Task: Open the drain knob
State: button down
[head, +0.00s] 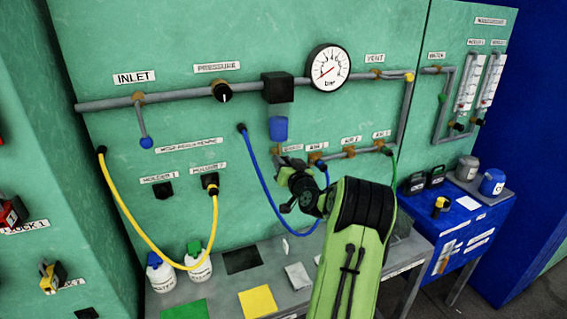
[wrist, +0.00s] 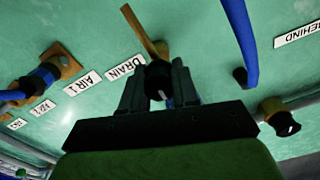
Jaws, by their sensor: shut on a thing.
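The drain knob (wrist: 158,82) is black with a pale mark on its face, on a brass fitting below a vertical brass pipe in the wrist view. The DRAIN label (wrist: 125,68) is beside it. My gripper (wrist: 157,72) has one dark finger on each side of the knob and is shut on it. In the head view my gripper (head: 287,170) reaches the panel below the gauge, and it hides the knob there.
A blue hose (head: 262,180) hangs just left of my gripper. The AIR 1 fitting (wrist: 42,78) with a blue collar is close by. A second black knob (wrist: 285,124) with a brass base is on the other side. A grey bench (head: 220,290) with bottles and coloured mats stands below.

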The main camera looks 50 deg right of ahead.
dwell(0.3)
jog(key=m+b, duration=0.1)
jog(key=m, duration=0.3)
jog(key=shift+r, duration=0.1)
jog(key=m, duration=0.4)
jog(key=shift+s+d+m, duration=0.1)
jog(key=shift+m, duration=0.2)
jog(key=m+p, duration=0.1)
jog(key=m, duration=0.3)
jog(key=shift+m+p, duration=0.3)
jog(key=shift+p, duration=0.1)
jog(key=m+p, duration=0.1)
jog(key=m, duration=0.1)
jog(key=m+p, duration=0.1)
jog(key=m, duration=0.1)
jog(key=shift+f+m, duration=0.2)
jog(key=shift+m, duration=0.1)
jog(key=shift+f, duration=0.1)
jog(key=c, duration=0.8)
grip_release()
jog(key=shift+c, duration=0.2)
